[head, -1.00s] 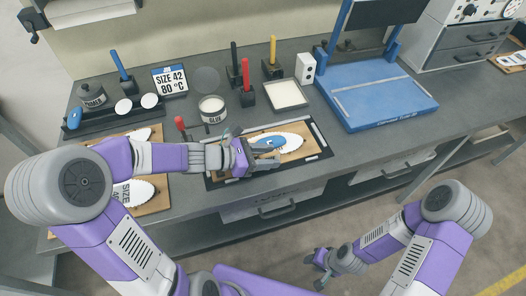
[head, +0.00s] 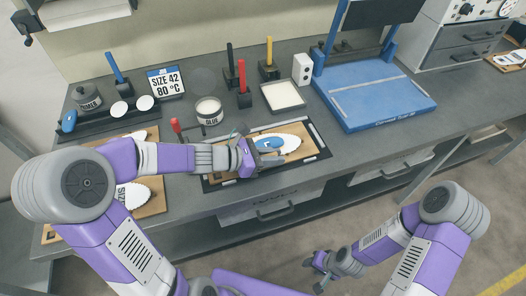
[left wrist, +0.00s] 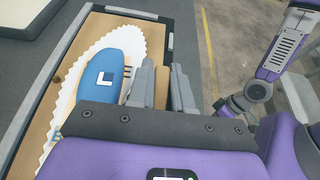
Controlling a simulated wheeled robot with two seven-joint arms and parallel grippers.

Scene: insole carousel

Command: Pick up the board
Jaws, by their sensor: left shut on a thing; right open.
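The tan board (head: 288,155) lies on a dark mat (head: 322,152) at the bench's front edge. On it rest a white, jagged-edged insole sheet (head: 294,141) and a blue insole piece (head: 268,143) marked L. My left gripper (head: 270,158) is at the board's near edge. In the left wrist view its fingers (left wrist: 163,88) are shut on the edge of the board (left wrist: 38,128), one finger on each side. The blue piece (left wrist: 110,72) lies just beside the fingers. My right gripper (head: 318,270) is open and empty, low in front of the bench.
A glue pot (head: 208,110), a white tray (head: 284,96) and upright coloured handles stand behind the board. A blue press (head: 370,95) is to the right. Another board (head: 152,205) lies at the left, partly behind my left arm. Drawers hang under the bench edge.

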